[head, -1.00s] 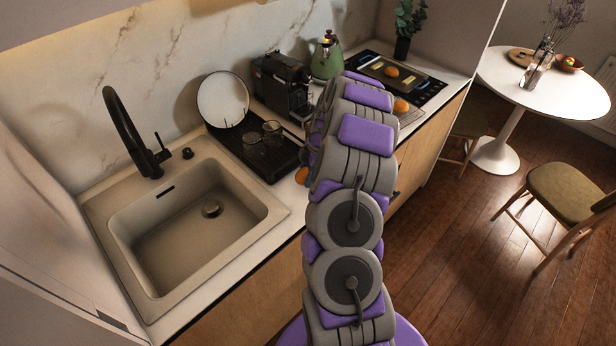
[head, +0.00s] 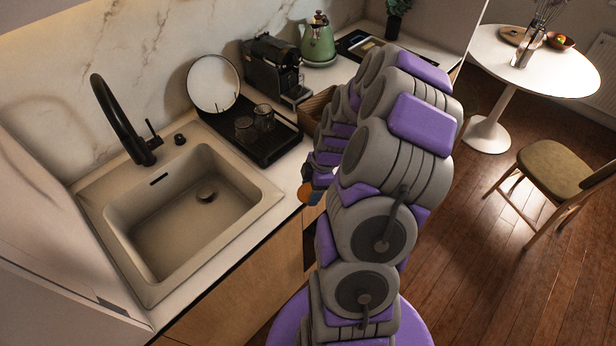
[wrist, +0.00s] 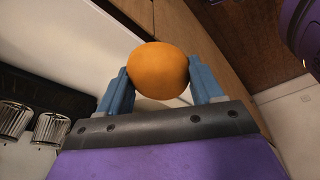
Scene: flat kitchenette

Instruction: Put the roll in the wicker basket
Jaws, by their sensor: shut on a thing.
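The roll (wrist: 158,70) is a rounded orange-brown piece between the blue fingers of my gripper (wrist: 160,84) in the wrist view. My gripper is shut on it. In the head view the roll (head: 305,193) shows as a small orange shape at the counter's front edge, beside my arm. The wicker basket (head: 315,108) is brown and stands on the counter behind my arm, right of the black tray. Only its left part shows, and its inside is mostly hidden. The roll is apart from the basket, nearer to the sink.
The black tray (head: 272,143) holds glasses (head: 264,117) and a round white plate (head: 213,83). Behind stand a coffee machine (head: 275,68) and a green kettle (head: 318,40). The sink (head: 180,215) is at left. The hob (head: 362,44) is partly hidden by my arm.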

